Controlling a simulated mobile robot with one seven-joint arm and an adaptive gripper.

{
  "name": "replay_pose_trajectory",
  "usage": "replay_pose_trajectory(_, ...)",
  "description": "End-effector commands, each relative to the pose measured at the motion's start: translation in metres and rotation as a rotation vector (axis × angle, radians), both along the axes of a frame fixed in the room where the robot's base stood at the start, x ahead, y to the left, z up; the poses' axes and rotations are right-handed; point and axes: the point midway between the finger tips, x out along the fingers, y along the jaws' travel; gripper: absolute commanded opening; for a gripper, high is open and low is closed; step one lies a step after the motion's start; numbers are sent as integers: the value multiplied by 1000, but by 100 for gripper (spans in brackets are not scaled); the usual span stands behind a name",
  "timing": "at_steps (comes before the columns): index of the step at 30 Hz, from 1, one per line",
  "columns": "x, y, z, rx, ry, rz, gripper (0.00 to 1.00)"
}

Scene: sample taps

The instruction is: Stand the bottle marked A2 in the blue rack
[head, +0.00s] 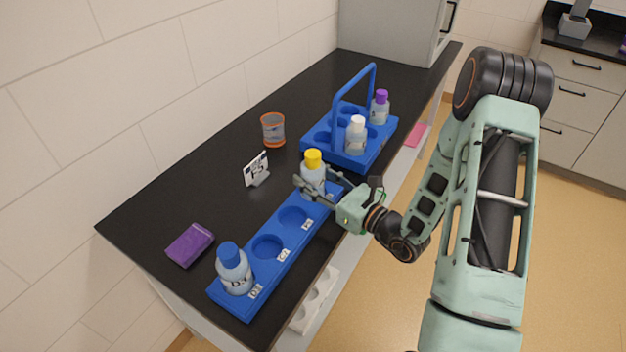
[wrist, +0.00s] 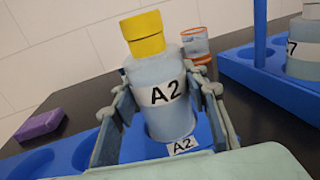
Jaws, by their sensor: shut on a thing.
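The bottle marked A2 (head: 312,180) is pale and clear with a yellow cap. It stands roughly upright at the far end of the long blue rack (head: 282,233), and its label reads clearly in the wrist view (wrist: 168,112). My gripper (head: 314,186) is shut on its body, one finger on each side, also seen in the wrist view (wrist: 165,98). The bottle's base is at the rack place tagged A2 (wrist: 182,146). Whether it is fully seated, I cannot tell. Two empty round holes lie between it and a blue-capped bottle (head: 234,270) at the near end.
A blue carrier (head: 322,152) with a tall handle stands behind, holding a white-capped bottle (head: 356,135) and a purple-capped bottle (head: 380,107). An orange-rimmed beaker (head: 273,130), a small sign (head: 256,169) and a purple sponge-like block (head: 190,245) are on the black counter (head: 220,200).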

Motion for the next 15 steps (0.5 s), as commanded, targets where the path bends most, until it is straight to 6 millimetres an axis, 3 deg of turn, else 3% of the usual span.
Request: replay_pose_trajectory(15, 0, 0, -13, 1, -4, 0, 9)
